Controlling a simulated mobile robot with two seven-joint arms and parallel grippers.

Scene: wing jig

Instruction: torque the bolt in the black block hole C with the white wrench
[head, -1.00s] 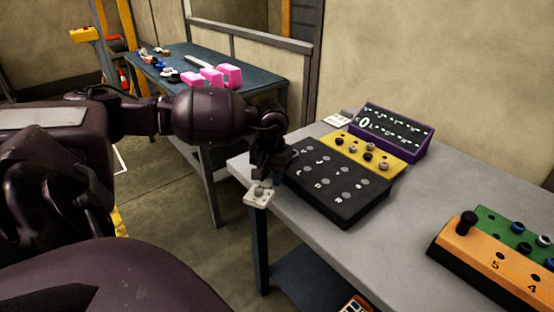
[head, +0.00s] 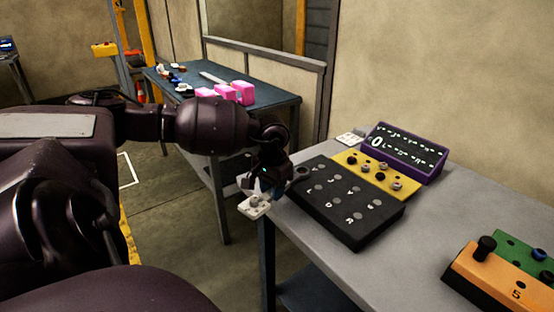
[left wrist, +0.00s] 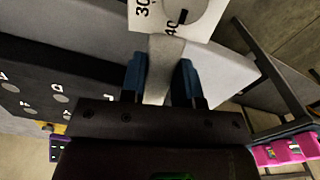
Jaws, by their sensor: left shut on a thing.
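My left gripper (head: 266,190) is shut on the white wrench (head: 255,207) and holds it just off the near left corner of the grey table. In the left wrist view the blue fingers (left wrist: 160,80) pinch the pale shaft of the wrench (left wrist: 163,62). Its white plate there carries the numbers 30 and 40. The black block (head: 350,215) lies on the table right of the gripper, with grey round spots and white letters on top. I cannot make out which spot is C. My right gripper is not in view.
A yellow block (head: 368,171) and a purple lettered panel (head: 408,152) stand behind the black block. An orange block (head: 505,275) and a green block (head: 520,253) are at the right. Bare grey table (head: 435,215) lies between. A second table (head: 270,100) holds pink blocks (head: 243,92).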

